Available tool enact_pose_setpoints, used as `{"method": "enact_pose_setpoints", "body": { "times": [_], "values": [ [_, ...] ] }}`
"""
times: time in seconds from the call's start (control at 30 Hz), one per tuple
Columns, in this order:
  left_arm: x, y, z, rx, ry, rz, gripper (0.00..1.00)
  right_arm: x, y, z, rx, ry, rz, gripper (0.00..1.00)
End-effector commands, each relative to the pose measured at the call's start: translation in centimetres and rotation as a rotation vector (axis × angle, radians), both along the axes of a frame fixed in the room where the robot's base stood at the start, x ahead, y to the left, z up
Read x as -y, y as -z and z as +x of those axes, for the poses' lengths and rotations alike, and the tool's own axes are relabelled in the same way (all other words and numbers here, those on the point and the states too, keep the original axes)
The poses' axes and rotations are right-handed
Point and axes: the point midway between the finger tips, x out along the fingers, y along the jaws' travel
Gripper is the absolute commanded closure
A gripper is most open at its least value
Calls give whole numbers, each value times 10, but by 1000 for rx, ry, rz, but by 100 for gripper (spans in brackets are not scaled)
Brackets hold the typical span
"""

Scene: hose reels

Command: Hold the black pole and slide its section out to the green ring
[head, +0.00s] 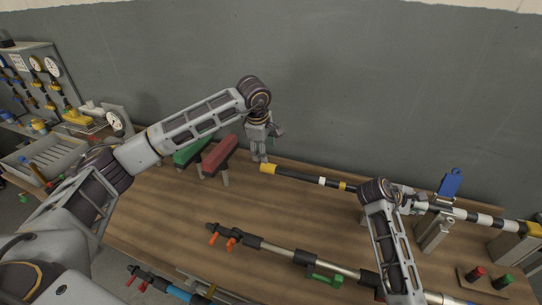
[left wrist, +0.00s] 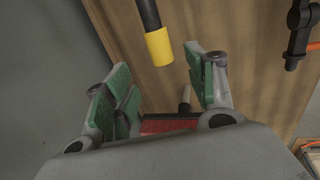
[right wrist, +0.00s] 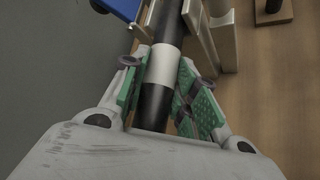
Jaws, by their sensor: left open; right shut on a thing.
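The black pole (head: 300,178) lies across the back of the bench, with a yellow tip (head: 268,169) at its left end and black and white bands (head: 465,215) toward the right. My right gripper (head: 408,199) is shut on the banded part; the right wrist view shows its green pads (right wrist: 157,75) either side of the pole at a white band (right wrist: 162,64). My left gripper (head: 260,155) is open beside the yellow tip. In the left wrist view, the tip (left wrist: 159,47) is just ahead of the open fingers, not held. I cannot make out a green ring on the pole.
Metal stands (head: 436,229) and a blue plate (head: 451,182) are at the right. Another pole with a green clamp (head: 325,280) lies in front.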

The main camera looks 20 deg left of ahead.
Motion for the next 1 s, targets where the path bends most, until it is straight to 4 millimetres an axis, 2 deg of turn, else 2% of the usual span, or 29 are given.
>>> {"method": "enact_pose_setpoints", "body": {
  "times": [0.23,0.67,0.7,0.87,1.0],
  "values": [
    [0,-16,-5,0,1,1,44,0,0,0,0,0,0,100],
    [0,-17,-5,-1,1,1,44,0,0,0,0,0,0,100],
    [0,-17,-5,-1,1,1,44,0,0,0,-1,1,0,66],
    [0,-17,-5,-1,1,1,44,0,0,0,0,0,0,46],
    [0,-17,-5,-1,1,1,44,0,0,0,0,0,0,46]
  ]
}}
